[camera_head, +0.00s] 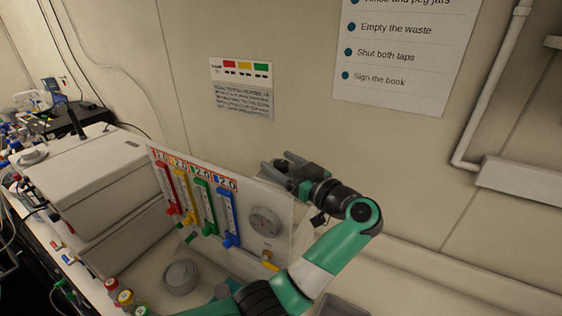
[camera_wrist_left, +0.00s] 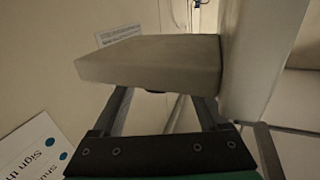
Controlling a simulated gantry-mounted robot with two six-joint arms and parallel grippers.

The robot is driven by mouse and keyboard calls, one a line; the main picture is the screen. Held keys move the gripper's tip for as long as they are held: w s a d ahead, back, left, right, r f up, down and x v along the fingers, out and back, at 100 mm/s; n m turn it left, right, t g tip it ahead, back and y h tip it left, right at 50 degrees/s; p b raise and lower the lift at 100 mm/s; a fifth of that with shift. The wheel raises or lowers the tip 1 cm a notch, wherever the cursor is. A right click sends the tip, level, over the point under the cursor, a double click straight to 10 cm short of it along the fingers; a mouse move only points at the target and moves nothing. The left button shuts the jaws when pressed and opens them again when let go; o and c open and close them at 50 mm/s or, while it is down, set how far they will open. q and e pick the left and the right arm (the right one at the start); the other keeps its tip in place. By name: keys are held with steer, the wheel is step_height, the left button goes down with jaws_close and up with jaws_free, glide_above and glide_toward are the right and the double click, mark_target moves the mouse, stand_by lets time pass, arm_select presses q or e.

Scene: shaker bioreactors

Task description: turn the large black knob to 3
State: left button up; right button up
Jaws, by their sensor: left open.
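I cannot make out a large black knob in either view. In the head view a white panel (camera_head: 245,187) carries red, yellow, green and blue flow meters, a round grey dial (camera_head: 265,222) and a small brass valve (camera_head: 270,265). My left gripper (camera_head: 278,162) is open near the panel's upper right edge, its fingers pointing left. In the left wrist view my left gripper (camera_wrist_left: 160,100) has its fingers apart. A pale slab (camera_wrist_left: 150,62) hides their tips; I cannot tell whether they touch it. My right gripper is not in view.
A pale box-shaped unit (camera_head: 85,170) stands left of the panel. A grey round object (camera_head: 180,277) sits on the bench before it, with several coloured-cap bottles (camera_head: 125,298) nearby. A pipe (camera_head: 490,85) and wall signs (camera_head: 405,55) are on the wall.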

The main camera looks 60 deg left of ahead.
arm_select(q)
steer(key=shift+a, duration=0.1)
steer(key=shift+c, duration=0.2)
